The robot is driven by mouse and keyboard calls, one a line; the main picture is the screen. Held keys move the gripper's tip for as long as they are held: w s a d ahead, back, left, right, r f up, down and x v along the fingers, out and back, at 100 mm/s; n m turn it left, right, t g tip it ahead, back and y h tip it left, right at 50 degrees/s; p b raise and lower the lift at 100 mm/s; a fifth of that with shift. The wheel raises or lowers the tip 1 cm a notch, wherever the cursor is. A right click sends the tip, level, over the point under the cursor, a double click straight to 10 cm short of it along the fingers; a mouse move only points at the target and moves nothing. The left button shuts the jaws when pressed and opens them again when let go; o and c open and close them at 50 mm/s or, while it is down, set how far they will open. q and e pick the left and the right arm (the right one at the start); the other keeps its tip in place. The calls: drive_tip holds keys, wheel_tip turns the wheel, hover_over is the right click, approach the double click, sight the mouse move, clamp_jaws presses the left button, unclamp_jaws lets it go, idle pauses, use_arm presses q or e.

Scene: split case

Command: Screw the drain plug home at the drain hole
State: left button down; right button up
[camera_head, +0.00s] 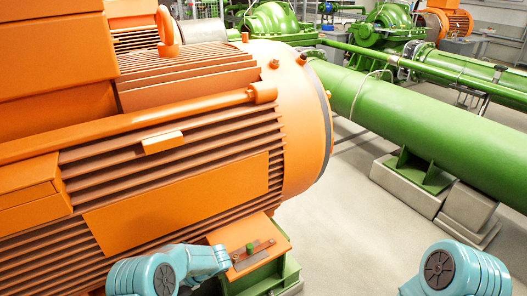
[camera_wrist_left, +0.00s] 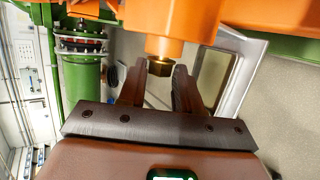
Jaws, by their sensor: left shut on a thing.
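In the left wrist view, the drain plug (camera_wrist_left: 160,67) is a small dark, brassy block at the end of a round orange boss (camera_wrist_left: 164,46). My left gripper (camera_wrist_left: 158,73) has its two dark fingers on either side of the plug and is shut on it. The plug is up against the boss, so the drain hole itself is hidden, and I cannot tell how deep the plug sits. My right gripper is out of view.
A large orange ribbed motor (camera_head: 190,190) fills the left of the head view, on a green foot (camera_head: 262,281). A thick green pipe (camera_head: 430,125) on concrete blocks runs along the right. Bare grey floor (camera_head: 345,225) lies between them.

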use_arm(q)
drive_tip(key=shift+f+y+b, duration=0.1)
drive_tip(key=shift+y+b, duration=0.25)
drive_tip(key=shift+y, duration=0.15)
drive_tip(key=c, duration=0.9)
unclamp_jaws()
drive_tip(key=shift+a, duration=0.1)
drive_tip(key=shift+c, duration=0.2)
drive_tip(key=shift+o, duration=1.2)
drive_tip(key=shift+w+f, duration=0.1)
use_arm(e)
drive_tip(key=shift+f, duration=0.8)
use_arm(q)
drive_tip(key=c, duration=0.4)
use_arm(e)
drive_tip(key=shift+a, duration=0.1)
